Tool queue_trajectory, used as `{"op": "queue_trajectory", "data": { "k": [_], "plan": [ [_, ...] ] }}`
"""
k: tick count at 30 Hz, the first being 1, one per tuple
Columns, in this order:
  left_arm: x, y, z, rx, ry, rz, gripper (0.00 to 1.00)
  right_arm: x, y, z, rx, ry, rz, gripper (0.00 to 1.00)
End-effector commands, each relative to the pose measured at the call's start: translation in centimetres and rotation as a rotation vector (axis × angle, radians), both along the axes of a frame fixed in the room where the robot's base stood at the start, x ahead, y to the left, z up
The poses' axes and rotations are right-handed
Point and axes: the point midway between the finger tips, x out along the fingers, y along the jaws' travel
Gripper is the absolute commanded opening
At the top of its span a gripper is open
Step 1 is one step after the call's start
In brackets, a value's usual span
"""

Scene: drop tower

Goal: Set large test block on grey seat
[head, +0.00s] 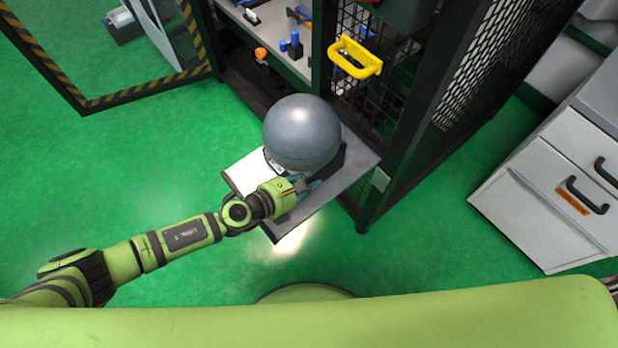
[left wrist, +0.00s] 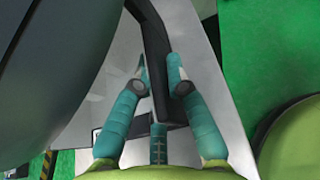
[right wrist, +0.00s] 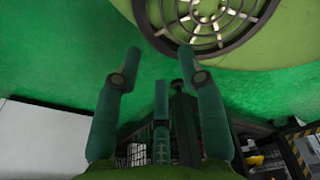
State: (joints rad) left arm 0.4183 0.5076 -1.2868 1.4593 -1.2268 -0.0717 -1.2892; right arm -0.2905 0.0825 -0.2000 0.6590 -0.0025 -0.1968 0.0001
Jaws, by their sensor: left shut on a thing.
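A large grey ball-shaped body (head: 302,132) sits over a pale grey plate (head: 232,177) at the cabinet's front. A dark bar (head: 349,158) runs beside it and also shows in the left wrist view (left wrist: 155,38). My left gripper (head: 304,188) is low beside the ball. In the left wrist view its fingers (left wrist: 160,75) are closed around the dark bar. The ball hides what lies under it. I cannot tell which part is the test block or the grey seat. My right gripper (right wrist: 157,65) is open and empty, seen only in the right wrist view.
A dark mesh cage (head: 440,110) stands right of the plate, with a yellow handle (head: 355,57) on it. A striped door (head: 140,93) stands open at the left. A drawer cabinet (head: 545,185) is at the right. The green floor at left is clear.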

Motion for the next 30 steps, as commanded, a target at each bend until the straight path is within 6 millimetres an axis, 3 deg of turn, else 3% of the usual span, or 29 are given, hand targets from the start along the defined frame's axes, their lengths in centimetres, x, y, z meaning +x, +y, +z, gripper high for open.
{"op": "queue_trajectory", "data": {
  "k": [5,13,15,16,30],
  "plan": [
    [0.3,-0.2,0.6,-0.004,-0.011,0.0,0.0,2.0,-0.1,0.3,-0.001,-0.029,0.001,0.4],
    [0.3,-0.2,0.3,-0.004,-0.011,0.0,0.0,1.4,-0.4,0.0,-0.006,-0.022,0.003,0.4],
    [0.0,0.0,-0.1,-0.001,0.0,-0.001,0.35,1.3,-0.5,0.0,-0.007,-0.019,0.003,0.4],
    [0.0,0.0,-0.1,-0.001,0.0,-0.001,0.38,1.2,-0.5,0.0,-0.006,-0.019,0.003,0.4],
    [-0.4,0.5,-0.1,0.001,0.002,-0.001,0.38,1.3,-0.4,0.0,-0.003,-0.024,0.003,0.4]
  ]
}}
